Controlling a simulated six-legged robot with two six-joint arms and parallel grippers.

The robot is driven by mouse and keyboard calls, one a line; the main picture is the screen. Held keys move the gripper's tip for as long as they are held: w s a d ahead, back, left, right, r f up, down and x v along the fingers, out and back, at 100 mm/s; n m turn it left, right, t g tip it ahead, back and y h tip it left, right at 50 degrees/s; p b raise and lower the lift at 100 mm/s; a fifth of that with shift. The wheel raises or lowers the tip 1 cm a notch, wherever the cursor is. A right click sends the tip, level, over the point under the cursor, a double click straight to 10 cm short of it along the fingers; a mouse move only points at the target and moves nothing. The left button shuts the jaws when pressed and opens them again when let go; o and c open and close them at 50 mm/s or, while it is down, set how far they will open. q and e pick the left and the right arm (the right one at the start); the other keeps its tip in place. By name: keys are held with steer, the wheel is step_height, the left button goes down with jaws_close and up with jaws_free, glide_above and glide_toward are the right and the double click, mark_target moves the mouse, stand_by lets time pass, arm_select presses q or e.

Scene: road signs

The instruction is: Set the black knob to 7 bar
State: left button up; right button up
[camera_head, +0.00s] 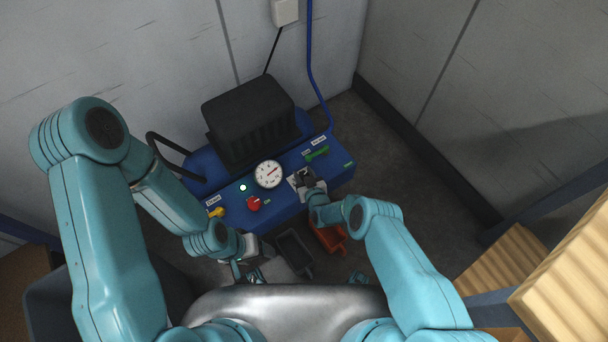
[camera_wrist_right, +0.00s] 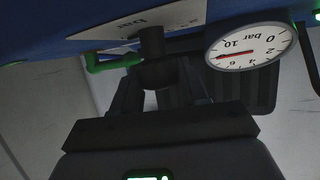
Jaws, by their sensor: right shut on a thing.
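The black knob (camera_wrist_right: 152,42) is on the front of the blue compressor (camera_head: 235,215), over a pale label plate marked "bar". In the right wrist view my right gripper (camera_wrist_right: 158,82) is shut on the knob from the front; in the head view the right gripper (camera_head: 306,182) hides most of it. The round white gauge (camera_head: 268,174) sits left of the knob in the head view. It also shows upside down in the wrist view (camera_wrist_right: 246,46), its red needle between about 6 and 10; the exact value is unclear. My left gripper (camera_head: 243,262) is low, in front of the compressor, its jaws unclear.
A red knob (camera_head: 253,204), a yellow valve (camera_head: 216,212) and a green handle (camera_head: 317,153) are also on the compressor. Wooden boards (camera_head: 565,270) are at the right. Floor right of the compressor is clear.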

steer(key=shift+a, duration=0.1)
stand_by(0.5)
steer(key=o, duration=1)
steer(key=shift+w, duration=0.1)
steer(key=p+v, duration=0.6)
steer(key=v, duration=1)
steer(key=shift+s+a, duration=0.15)
steer(key=shift+s, duration=0.15)
